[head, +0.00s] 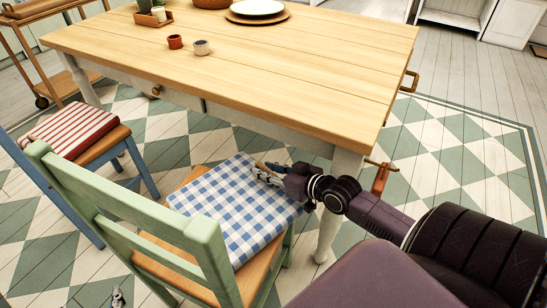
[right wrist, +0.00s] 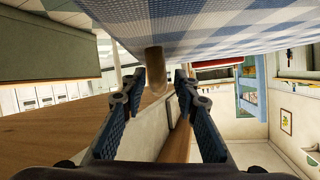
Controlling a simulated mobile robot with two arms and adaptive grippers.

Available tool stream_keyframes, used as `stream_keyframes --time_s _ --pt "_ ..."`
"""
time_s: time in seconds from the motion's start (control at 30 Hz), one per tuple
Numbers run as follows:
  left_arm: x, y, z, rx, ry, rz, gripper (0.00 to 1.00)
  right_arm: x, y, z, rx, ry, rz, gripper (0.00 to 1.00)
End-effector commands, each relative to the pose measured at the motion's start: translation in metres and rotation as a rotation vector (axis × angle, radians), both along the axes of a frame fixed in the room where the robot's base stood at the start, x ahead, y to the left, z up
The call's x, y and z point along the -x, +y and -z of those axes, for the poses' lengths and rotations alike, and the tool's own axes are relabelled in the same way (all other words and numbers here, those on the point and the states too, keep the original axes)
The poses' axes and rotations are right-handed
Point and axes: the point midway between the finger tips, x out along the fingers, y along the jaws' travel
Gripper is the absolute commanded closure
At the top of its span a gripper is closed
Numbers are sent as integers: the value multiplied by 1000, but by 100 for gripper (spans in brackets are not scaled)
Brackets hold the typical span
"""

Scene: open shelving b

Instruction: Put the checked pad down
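The blue-and-white checked pad (head: 235,208) lies over the wooden seat (head: 195,268) of the green chair, skewed so that bare seat shows at the left and front. My right gripper (head: 268,172) is at the pad's far right corner, beside the table. In the right wrist view its two blue-padded fingers (right wrist: 158,92) are apart with nothing held between them, and the pad (right wrist: 210,25) fills the top, close to the fingertips. A small tip of my left gripper (head: 117,297) seems to show at the bottom left; its state is unclear.
The wooden table (head: 250,65) stands just beyond the chair, its near leg (head: 342,190) close to my right wrist. The green chair back (head: 140,225) rises at the near left. A blue chair with a red-striped cushion (head: 72,130) stands left. Patterned floor is open at right.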

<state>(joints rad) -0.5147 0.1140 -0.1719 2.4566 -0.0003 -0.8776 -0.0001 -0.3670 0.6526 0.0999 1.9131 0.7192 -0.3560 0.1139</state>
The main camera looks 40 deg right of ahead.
Motion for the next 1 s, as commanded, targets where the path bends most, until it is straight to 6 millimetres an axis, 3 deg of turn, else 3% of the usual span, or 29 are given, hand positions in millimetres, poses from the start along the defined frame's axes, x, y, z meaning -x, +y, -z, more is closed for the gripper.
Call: stream_keyframes --time_s 0.27,0.6,0.77,1.0 --pt "29 13 29 -42 179 -14 27 23 -4 -10 0 4 -1 72" --pt "98 36 71 -112 505 -38 27 65 -10 -28 0 3 -1 72" --pt "134 46 82 -141 648 -50 27 83 -13 -36 0 2 0 72" --pt "149 51 82 -154 710 -54 27 103 -16 -44 -1 1 -1 72"
